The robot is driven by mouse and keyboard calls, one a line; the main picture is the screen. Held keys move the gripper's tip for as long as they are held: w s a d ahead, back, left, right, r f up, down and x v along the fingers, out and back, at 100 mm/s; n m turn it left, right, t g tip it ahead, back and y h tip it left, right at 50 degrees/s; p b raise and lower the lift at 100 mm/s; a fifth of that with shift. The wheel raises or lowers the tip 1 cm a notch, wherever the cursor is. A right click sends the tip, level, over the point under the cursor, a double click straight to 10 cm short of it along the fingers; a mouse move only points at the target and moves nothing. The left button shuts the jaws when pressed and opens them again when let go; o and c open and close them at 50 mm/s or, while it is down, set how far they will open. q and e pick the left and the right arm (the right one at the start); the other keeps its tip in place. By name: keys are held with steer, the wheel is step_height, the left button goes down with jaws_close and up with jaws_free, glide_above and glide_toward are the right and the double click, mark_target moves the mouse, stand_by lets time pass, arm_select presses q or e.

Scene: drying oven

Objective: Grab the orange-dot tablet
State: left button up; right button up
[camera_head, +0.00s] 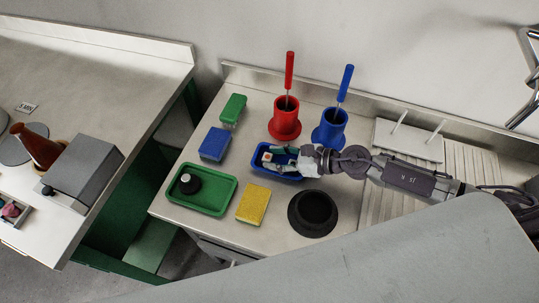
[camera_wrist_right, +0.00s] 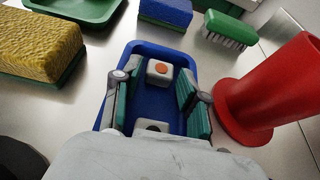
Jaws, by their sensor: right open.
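The orange-dot tablet (camera_wrist_right: 161,72) is a small white block with an orange dot on top. It lies at the far end of the blue tray (camera_wrist_right: 138,48), and it also shows in the head view (camera_head: 267,158). My right gripper (camera_wrist_right: 150,85) is open over the blue tray, its green-padded fingers on either side and nearer the wrist than the tablet. A second white block with a dark dot (camera_wrist_right: 153,126) lies in the tray close to the gripper's palm, partly hidden. In the head view, my right gripper (camera_head: 284,159) comes over the tray from the right. My left gripper is not in view.
A red holder (camera_head: 285,119) and a blue holder (camera_head: 330,129) stand behind the tray. A yellow sponge (camera_head: 253,204), a blue sponge (camera_head: 214,144), a green brush (camera_head: 233,108), a green tray (camera_head: 202,206) and a black bowl (camera_head: 313,214) surround it.

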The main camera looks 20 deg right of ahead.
steer(key=shift+f, duration=0.15)
steer(key=c, duration=0.6)
